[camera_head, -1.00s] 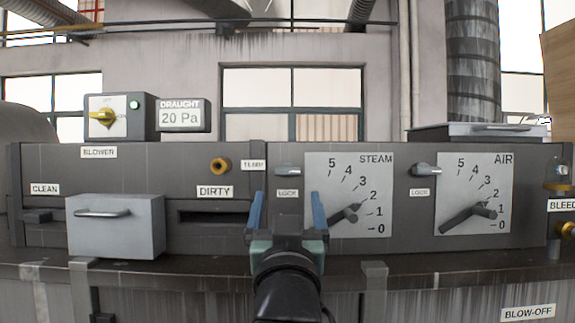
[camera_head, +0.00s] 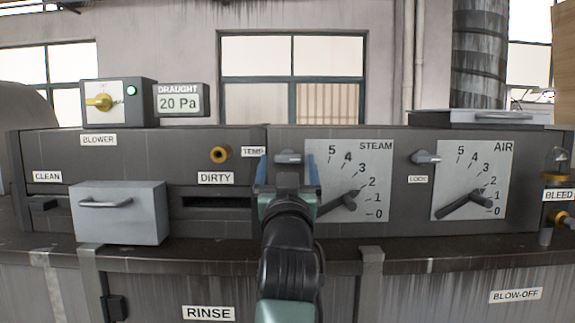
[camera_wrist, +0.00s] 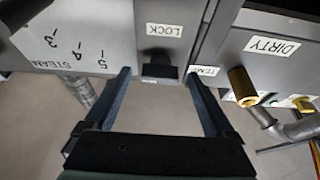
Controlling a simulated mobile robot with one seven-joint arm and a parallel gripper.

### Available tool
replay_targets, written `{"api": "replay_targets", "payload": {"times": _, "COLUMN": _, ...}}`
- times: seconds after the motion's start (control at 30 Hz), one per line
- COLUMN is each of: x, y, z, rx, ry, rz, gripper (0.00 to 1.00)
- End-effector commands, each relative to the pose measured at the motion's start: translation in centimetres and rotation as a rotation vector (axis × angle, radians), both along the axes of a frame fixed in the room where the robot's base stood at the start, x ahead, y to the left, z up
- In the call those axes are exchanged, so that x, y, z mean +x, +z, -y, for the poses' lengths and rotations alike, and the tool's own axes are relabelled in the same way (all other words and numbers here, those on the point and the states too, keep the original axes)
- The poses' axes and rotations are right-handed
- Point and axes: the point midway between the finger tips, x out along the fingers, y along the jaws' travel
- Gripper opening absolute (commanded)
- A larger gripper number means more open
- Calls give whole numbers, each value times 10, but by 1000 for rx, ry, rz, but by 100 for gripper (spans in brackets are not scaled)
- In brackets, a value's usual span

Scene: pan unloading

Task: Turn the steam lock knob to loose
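The steam lock knob (camera_head: 288,157) is a small grey knob with its handle lying level, left of the white STEAM dial (camera_head: 350,182). In the wrist view, which is turned upside down, the knob (camera_wrist: 160,66) looks dark, beside its LOCK label (camera_wrist: 164,30). My gripper (camera_head: 287,168) is open in front of the panel, one finger on each side of the knob. In the wrist view the fingertips (camera_wrist: 158,73) flank the knob with a gap on both sides. In the head view my gripper hides the LOCK label.
The steam pointer (camera_head: 338,204) sits just right of my gripper. The AIR dial (camera_head: 472,180) and its lock knob (camera_head: 425,157) are further right. A brass TEMP fitting (camera_head: 221,155) and the DIRTY slot (camera_head: 213,201) are left. A grey drawer box (camera_head: 120,215) juts out at the left.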

Motion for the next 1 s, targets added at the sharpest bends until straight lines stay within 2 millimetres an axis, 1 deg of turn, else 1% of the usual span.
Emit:
{"api": "replay_targets", "payload": {"times": 0.03, "x": 0, "y": 0, "z": 0, "rx": 0, "ry": 0, "rz": 0, "gripper": 79}}
{"api": "replay_targets", "payload": {"times": 0.17, "x": 0, "y": 0, "z": 0, "rx": 0, "ry": 0, "rz": 0, "gripper": 56}}
{"api": "replay_targets", "payload": {"times": 0.2, "x": 0, "y": 0, "z": 0, "rx": 0, "ry": 0, "rz": 0, "gripper": 49}}
{"api": "replay_targets", "payload": {"times": 0.27, "x": 0, "y": 0, "z": 0, "rx": 0, "ry": 0, "rz": 0, "gripper": 38}}
{"api": "replay_targets", "payload": {"times": 0.3, "x": 0, "y": 0, "z": 0, "rx": 0, "ry": 0, "rz": 0, "gripper": 31}}
{"api": "replay_targets", "payload": {"times": 0.37, "x": 0, "y": 0, "z": 0, "rx": 0, "ry": 0, "rz": 0, "gripper": 20}}
{"api": "replay_targets", "payload": {"times": 0.4, "x": 0, "y": 0, "z": 0, "rx": 0, "ry": 0, "rz": 0, "gripper": 13}}
{"api": "replay_targets", "payload": {"times": 0.43, "x": 0, "y": 0, "z": 0, "rx": 0, "ry": 0, "rz": 0, "gripper": 7}}
{"api": "replay_targets", "payload": {"times": 0.47, "x": 0, "y": 0, "z": 0, "rx": 0, "ry": 0, "rz": 0, "gripper": 4}}
{"api": "replay_targets", "payload": {"times": 0.77, "x": 0, "y": -1, "z": 2, "rx": -43, "ry": -3, "rz": 1, "gripper": 4}}
{"api": "replay_targets", "payload": {"times": 1.0, "x": -1, "y": -3, "z": 5, "rx": -189, "ry": -6, "rz": 3, "gripper": 4}}
